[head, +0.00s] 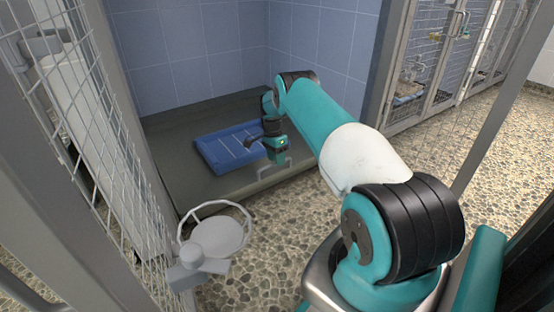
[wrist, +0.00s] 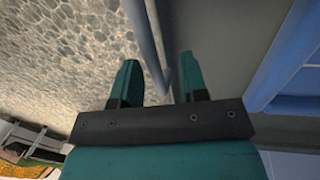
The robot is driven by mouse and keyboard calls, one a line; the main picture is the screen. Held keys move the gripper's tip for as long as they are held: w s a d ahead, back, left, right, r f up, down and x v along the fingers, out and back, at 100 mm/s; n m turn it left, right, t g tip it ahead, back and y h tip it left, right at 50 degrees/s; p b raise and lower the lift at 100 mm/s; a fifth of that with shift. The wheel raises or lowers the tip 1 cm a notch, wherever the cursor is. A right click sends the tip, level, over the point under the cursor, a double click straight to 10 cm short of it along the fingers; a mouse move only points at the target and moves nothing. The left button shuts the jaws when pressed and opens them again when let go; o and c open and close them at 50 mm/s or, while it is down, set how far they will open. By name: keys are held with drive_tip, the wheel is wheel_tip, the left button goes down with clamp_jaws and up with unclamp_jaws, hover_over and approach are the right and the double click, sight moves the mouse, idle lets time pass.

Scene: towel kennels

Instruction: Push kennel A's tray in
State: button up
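The blue tray (head: 222,153) lies flat on the grey kennel floor (head: 165,140), with slot-like lines across its middle. Its right end is partly hidden behind my gripper (head: 277,160), which is low by the kennel's front edge, to the right of the tray. In the wrist view, my gripper's two teal fingers (wrist: 158,75) stand apart with nothing clearly held. A blue-grey rail (wrist: 148,45) runs between them in the picture; I cannot tell whether they touch it. The tray's blue edge (wrist: 290,60) shows at the right, apart from the fingers. I see no label for kennel A.
The open mesh door (head: 100,140) stands at left, with a round bowl (head: 217,234) in a holder beside it. Blue tiled walls (head: 190,50) close the kennel at the back. More mesh kennels (head: 440,60) stand at right. The pebbled floor (head: 275,235) is clear in front.

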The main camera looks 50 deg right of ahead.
drive_tip(key=w+r+p, duration=0.3)
drive_tip(key=r+p, duration=0.6)
drive_tip(key=r, duration=0.8)
drive_tip(key=shift+w+d, duration=0.15)
drive_tip(key=shift+d, duration=0.15)
